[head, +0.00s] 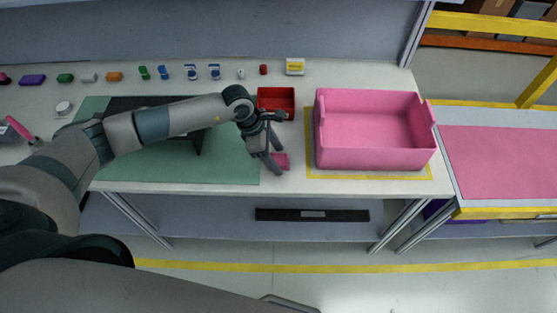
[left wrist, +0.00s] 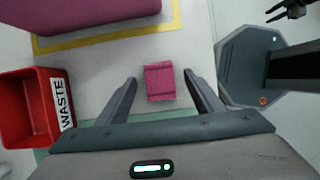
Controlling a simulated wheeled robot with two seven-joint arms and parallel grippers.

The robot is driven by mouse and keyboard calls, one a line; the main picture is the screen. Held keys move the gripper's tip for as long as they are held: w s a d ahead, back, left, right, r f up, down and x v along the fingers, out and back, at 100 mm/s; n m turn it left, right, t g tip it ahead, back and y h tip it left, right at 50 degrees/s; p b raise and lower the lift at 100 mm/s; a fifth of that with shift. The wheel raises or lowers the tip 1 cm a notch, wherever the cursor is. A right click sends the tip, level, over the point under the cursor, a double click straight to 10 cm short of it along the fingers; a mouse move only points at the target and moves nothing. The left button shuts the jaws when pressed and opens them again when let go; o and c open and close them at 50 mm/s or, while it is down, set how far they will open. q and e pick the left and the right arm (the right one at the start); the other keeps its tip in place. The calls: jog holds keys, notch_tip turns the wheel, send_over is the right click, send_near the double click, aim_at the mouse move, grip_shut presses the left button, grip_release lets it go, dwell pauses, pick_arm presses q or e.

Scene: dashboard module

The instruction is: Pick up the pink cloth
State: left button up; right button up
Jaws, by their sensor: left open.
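The pink cloth (left wrist: 159,82) is a small folded block lying on the white table top. In the left wrist view it sits between the two spread fingers of my left gripper (left wrist: 160,79), with a gap on each side. In the head view the cloth (head: 284,160) shows beside the fingers of my left gripper (head: 276,162), partly hidden by them. My left gripper is open and empty, pointing down over the cloth. A dark claw-like shape at the top right of the left wrist view seems to be my right gripper (left wrist: 286,11), too small and cut off to read.
A large pink bin (head: 372,157) stands right of the cloth inside a yellow outline. A red bin labelled WASTE (left wrist: 31,112) stands behind the cloth. A green mat (head: 235,170) lies to the left. Several small items line the table's back edge.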

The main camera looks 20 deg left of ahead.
aim_at(284, 159)
pick_arm(q)
jog(key=shift+c, duration=0.2)
jog(key=c, duration=1.1)
jog(key=shift+r, duration=0.2)
jog(key=shift+r+b, duration=0.5)
jog(key=shift+b, duration=0.1)
notch_tip(284, 159, up, 2)
jog(key=shift+w+r+b, duration=0.1)
jog(key=shift+r+b, duration=0.05)
jog(key=shift+b, duration=0.7)
jog(key=s+d+r+b, duration=0.2)
jog(key=s+d+r, duration=0.1)
jog(key=s+d, duration=0.1)
jog(key=s+d+r+b, duration=0.2)
jog(key=s+d+r, duration=0.2)
jog(key=shift+s+r+b, duration=0.2)
jog(key=shift+s+b, duration=0.1)
